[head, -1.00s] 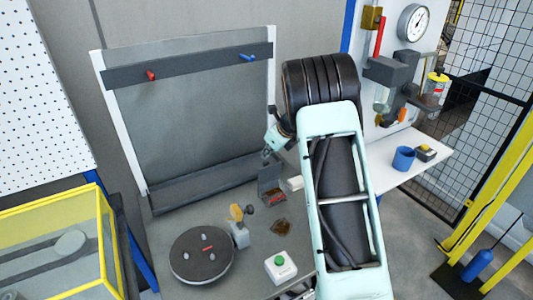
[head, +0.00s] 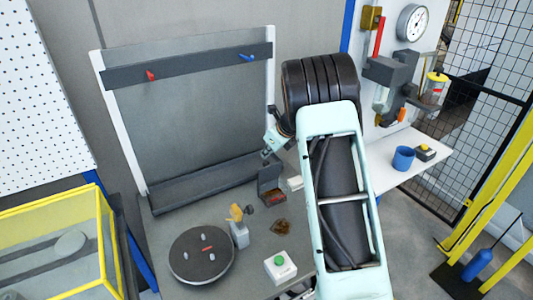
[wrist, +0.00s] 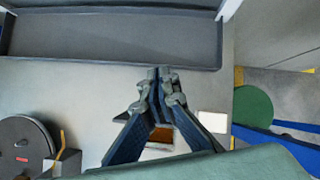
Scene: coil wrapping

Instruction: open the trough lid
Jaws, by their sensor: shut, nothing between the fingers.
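The trough appears as a small dark grey box (head: 273,198) on the bench in the head view, with reddish-brown showing at its front. Its lid (head: 269,171) seems to stand up at the back of the box, just below my gripper. My gripper (head: 267,154) is shut and empty, above and behind the box. In the wrist view my gripper (wrist: 160,75) has its fingertips together. An orange-brown patch of the trough's inside (wrist: 160,138) shows between the fingers. The fingers hide most of the box, and I cannot tell whether they touch the lid.
A white block (head: 295,183) lies right of the box. A brown piece (head: 281,227), a green-button box (head: 280,267), a grey stand with an orange top (head: 239,232) and a dark turntable (head: 201,255) are nearer. A grey back panel (head: 190,100) with a ledge rises behind.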

